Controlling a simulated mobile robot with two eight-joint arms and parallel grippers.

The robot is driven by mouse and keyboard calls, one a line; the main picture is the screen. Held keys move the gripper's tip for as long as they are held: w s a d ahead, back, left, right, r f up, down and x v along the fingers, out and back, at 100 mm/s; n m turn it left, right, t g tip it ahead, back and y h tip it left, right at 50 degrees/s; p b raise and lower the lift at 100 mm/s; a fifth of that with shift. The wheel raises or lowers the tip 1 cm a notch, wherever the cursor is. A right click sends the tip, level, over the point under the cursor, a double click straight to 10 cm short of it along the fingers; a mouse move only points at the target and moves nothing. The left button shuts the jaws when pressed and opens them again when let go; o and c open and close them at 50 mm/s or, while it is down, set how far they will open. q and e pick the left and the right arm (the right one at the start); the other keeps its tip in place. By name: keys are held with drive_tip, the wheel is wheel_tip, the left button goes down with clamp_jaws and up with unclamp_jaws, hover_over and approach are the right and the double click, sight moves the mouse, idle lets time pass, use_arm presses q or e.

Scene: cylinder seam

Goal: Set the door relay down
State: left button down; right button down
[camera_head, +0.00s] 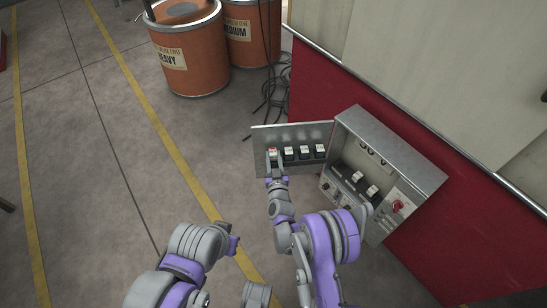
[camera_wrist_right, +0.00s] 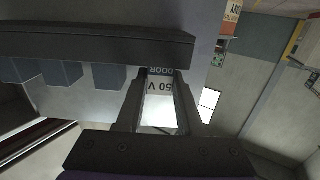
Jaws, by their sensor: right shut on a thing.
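My right gripper (camera_head: 273,171) is at the open door panel of the grey cabinet, shut on the door relay (camera_head: 273,153) at the left end of a row. In the right wrist view the door relay (camera_wrist_right: 160,86) is a pale block marked "DOOR" and "50 V", between the two fingers (camera_wrist_right: 157,115). Whether the held relay touches the panel's ledge cannot be told.
The open grey cabinet (camera_head: 399,153) holds more relays (camera_head: 357,177) and a red knob (camera_head: 397,206). It is against a red and beige wall (camera_head: 330,82). Two orange drums (camera_head: 190,58) and loose cables (camera_head: 277,90) are behind.

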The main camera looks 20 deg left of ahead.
drive_tip(key=c, duration=0.5)
unclamp_jaws()
drive_tip(key=shift+f, duration=0.1)
drive_tip(key=shift+c, duration=0.2)
drive_tip(key=shift+r, duration=0.25)
drive_tip(key=b+v, duration=0.3)
drive_tip(key=v, duration=0.9)
